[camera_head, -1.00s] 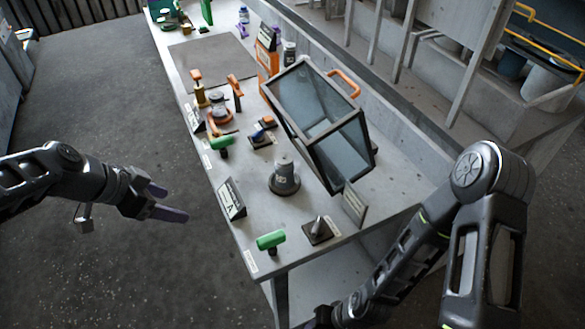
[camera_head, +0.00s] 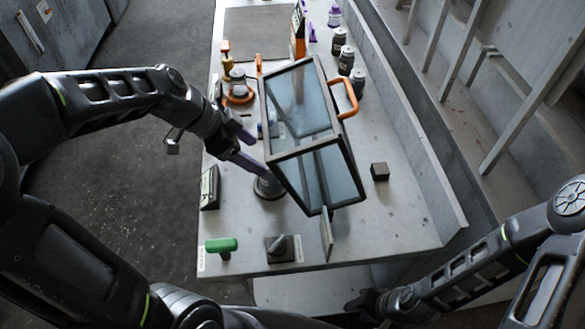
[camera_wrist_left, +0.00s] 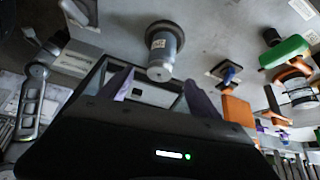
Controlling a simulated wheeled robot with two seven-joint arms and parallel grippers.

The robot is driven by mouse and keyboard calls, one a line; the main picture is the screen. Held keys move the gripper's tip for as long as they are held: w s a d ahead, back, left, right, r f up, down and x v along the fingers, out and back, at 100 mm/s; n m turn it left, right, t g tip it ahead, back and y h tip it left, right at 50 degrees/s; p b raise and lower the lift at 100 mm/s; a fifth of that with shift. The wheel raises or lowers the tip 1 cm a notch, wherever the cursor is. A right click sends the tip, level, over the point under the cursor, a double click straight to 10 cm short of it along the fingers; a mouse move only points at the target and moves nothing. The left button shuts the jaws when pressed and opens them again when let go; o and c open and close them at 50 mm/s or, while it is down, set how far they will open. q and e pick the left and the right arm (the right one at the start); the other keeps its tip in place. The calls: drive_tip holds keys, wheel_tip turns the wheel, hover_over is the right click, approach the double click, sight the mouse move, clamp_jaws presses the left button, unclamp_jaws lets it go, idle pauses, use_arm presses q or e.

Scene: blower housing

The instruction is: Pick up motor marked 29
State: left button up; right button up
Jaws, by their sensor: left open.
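A grey motor with a wide round base (camera_head: 268,187) stands on the bench, mostly hidden behind my left gripper and the glass box in the head view. In the left wrist view the motor (camera_wrist_left: 163,45) shows its round body and a pale label, whose number is too small to read. My left gripper (camera_head: 259,158) is open and empty, its purple fingers close to the motor. In the left wrist view the motor's end lies between and just beyond the fingertips (camera_wrist_left: 160,78). My right gripper (camera_head: 366,304) is low at the bench's front, dark and unclear.
A dark-framed glass box (camera_head: 318,172) with an orange handle (camera_head: 347,98) is right of the motor. A green-handled tool (camera_head: 222,245), a dark block with a pin (camera_head: 280,248) and a sign (camera_head: 209,188) are nearby.

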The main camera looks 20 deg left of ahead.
sight(263, 162)
idle(0.3)
use_arm(q)
drive_tip(key=shift+x, duration=1.3)
drive_tip(key=shift+x, duration=2.6)
drive_tip(key=shift+s+a+f, duration=0.15)
drive_tip(key=shift+s, duration=0.05)
clamp_jaws()
